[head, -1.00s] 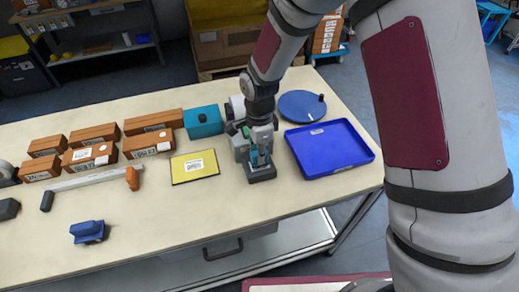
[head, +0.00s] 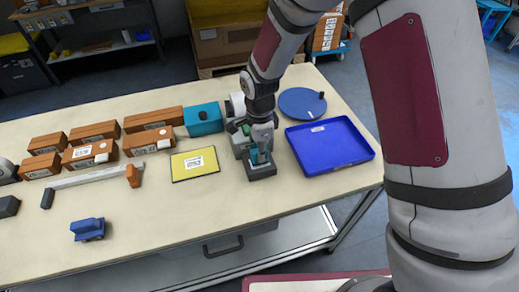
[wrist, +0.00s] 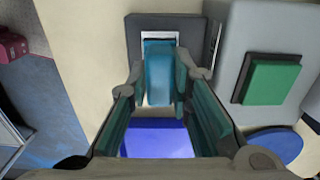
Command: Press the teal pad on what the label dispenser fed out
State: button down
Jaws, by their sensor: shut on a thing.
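My gripper (wrist: 160,85) is shut on an upright teal block (wrist: 158,75), the applicator with the teal pad. It also shows small in the head view (head: 260,154). The block stands over a grey holder (wrist: 133,35) in front of the label dispenser, and its lower face is hidden. A pale-edged teal surface shows behind the block, and I cannot tell whether they touch. The grey label dispenser (wrist: 232,40) with its green button (wrist: 271,82) is right of my gripper in the wrist view. No fed-out label can be made out clearly.
A blue tray (head: 290,135) lies right of the holder, with a blue disc (head: 302,103) behind it. The front middle is clear.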

jog(key=shift+f, duration=0.55)
dwell(1.3)
jog(key=shift+r+p, duration=1.2)
jog(key=shift+r, duration=2.35)
